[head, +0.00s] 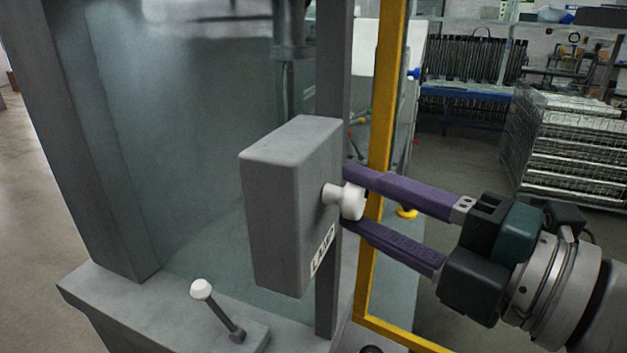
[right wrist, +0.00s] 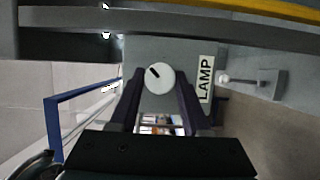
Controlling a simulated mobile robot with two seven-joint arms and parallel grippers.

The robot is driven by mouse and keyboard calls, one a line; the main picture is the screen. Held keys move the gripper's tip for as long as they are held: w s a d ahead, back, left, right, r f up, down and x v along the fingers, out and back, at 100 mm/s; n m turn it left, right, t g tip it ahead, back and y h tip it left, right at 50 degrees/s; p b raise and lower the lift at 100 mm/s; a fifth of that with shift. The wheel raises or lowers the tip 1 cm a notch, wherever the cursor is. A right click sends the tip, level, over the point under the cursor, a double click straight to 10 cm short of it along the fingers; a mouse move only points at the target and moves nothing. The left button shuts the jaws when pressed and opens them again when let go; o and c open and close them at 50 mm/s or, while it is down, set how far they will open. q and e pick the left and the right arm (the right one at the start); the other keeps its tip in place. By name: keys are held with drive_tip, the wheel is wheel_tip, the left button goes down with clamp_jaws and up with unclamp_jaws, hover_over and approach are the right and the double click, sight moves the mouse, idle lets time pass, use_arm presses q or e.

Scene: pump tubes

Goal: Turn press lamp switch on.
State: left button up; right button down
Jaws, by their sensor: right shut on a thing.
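A grey switch box (head: 285,205) with a "LAMP" label (head: 323,250) is fixed to the press frame. A white round knob (head: 351,201) sticks out from the box's right face. My right gripper (head: 348,198) comes in from the right, its two purple fingers above and below the knob and shut on it. In the right wrist view the knob (right wrist: 159,77) sits between the fingertips with a dark pointer mark slanting to the upper left. The label (right wrist: 205,79) is beside it. My left gripper is not in view.
A lever with a white ball tip (head: 201,289) stands on the press ledge below the box. A yellow frame bar (head: 384,110) runs upright just behind my right fingers. A wire crate stack (head: 570,145) stands farther back at right.

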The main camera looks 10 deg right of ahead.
drive_tip(key=shift+c, duration=1.9)
unclamp_jaws()
drive_tip(key=shift+s+d+f, duration=0.1)
drive_tip(key=shift+s+d, duration=0.2)
drive_tip(key=shift+s, duration=0.15)
drive_tip(key=b+v, duration=0.2)
drive_tip(key=v, duration=0.7)
